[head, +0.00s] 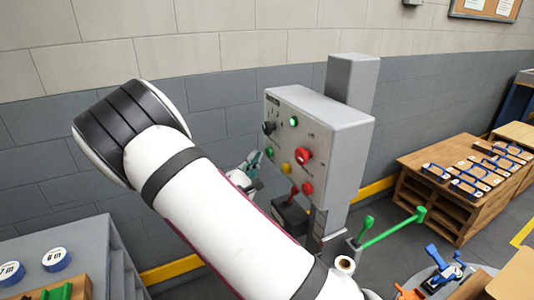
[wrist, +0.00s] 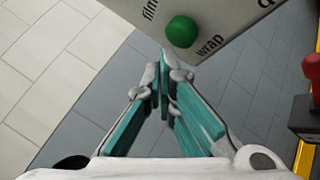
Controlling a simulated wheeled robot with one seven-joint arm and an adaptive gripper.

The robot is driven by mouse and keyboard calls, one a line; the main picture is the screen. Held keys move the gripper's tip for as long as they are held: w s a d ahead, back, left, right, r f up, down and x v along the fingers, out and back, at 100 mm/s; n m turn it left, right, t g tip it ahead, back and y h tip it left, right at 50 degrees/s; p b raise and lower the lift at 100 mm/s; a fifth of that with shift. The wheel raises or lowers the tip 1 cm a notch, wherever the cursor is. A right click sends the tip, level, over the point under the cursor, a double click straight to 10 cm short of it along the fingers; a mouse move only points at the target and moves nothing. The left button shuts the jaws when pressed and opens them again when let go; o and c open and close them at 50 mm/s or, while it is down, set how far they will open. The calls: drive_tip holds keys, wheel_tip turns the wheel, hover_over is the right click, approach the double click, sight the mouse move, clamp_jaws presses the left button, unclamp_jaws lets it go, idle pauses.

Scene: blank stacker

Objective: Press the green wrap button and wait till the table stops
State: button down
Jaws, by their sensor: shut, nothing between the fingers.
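The green wrap button (wrist: 181,31) is a round cap on the grey panel, with "wrap" printed beside it. In the head view it is the lower left green button (head: 270,152) on the control box (head: 340,127). My gripper (wrist: 164,62) has teal fingers closed together and empty. Its tips appear just below the button in the wrist view, with a small visible gap in the picture; whether they touch the panel I cannot tell. In the head view my gripper (head: 250,164) shows at the box's left edge, partly hidden behind my arm.
A red-handled lever (head: 294,190) stands below. A green bar (head: 392,229) and a wooden bench (head: 440,185) with blue-edged pieces are right.

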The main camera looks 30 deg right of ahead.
drive_tip(key=shift+d, duration=0.1)
drive_tip(key=shift+d, duration=0.35)
